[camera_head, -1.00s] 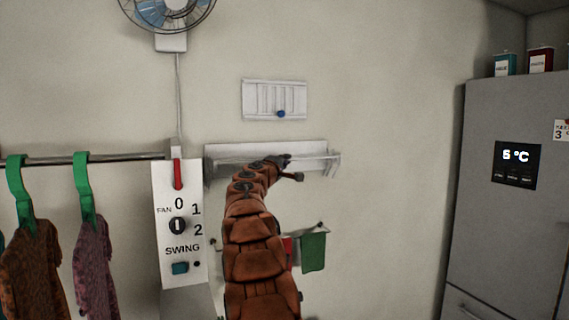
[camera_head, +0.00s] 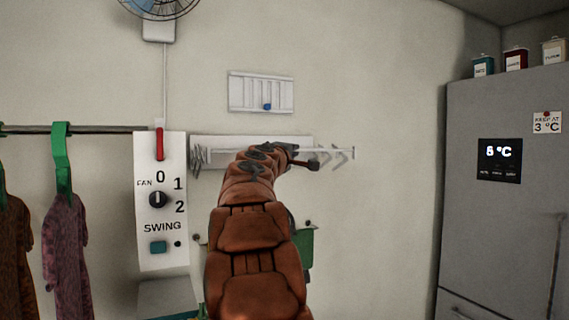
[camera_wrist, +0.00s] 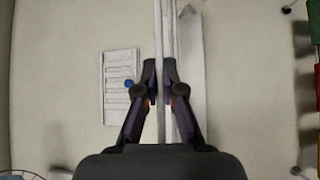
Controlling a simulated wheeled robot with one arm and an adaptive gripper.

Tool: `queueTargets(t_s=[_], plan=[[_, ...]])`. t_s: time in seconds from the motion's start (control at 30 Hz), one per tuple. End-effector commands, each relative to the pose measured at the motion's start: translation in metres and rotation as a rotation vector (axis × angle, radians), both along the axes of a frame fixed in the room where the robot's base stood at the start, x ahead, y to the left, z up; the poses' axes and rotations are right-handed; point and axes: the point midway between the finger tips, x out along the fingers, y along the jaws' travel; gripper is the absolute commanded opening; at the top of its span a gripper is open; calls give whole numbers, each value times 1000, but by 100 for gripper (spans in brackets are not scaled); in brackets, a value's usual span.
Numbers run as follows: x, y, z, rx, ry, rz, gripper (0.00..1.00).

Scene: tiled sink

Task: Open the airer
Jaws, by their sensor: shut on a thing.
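The airer is on the wall, with a pale backplate (camera_head: 230,143), a thin front bar (camera_head: 335,152) and zigzag folding arms (camera_head: 199,157) at both ends. The arms are partly spread, and the front bar stands out from the wall. My gripper (camera_head: 303,160) is at the bar, partly hidden by my own arm in the head view. In the wrist view my gripper (camera_wrist: 159,75) is shut on the bar (camera_wrist: 158,30), which runs up the picture between the fingers. The backplate (camera_wrist: 190,70) lies just right of it there.
A white panel with a blue knob (camera_head: 267,106) is on the wall above the airer. A fan control box (camera_head: 160,200) and hanging clothes (camera_head: 68,240) are to the left. A grey fridge (camera_head: 500,220) stands right, with bare wall between.

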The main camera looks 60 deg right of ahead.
Motion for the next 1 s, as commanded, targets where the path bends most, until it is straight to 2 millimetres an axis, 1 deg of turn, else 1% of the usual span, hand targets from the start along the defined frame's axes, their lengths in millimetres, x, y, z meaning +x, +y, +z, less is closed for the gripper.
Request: queueTargets(t_s=[0.03,0.2,0.4,0.7,1.0], plan=[[-10,6,-6,0,-1,-2,0],[-38,24,-5,2,0,-4,0],[-63,42,-3,0,-2,-3,0],[-83,55,-2,2,1,-1,0],[-87,57,-1,2,1,-1,0]])
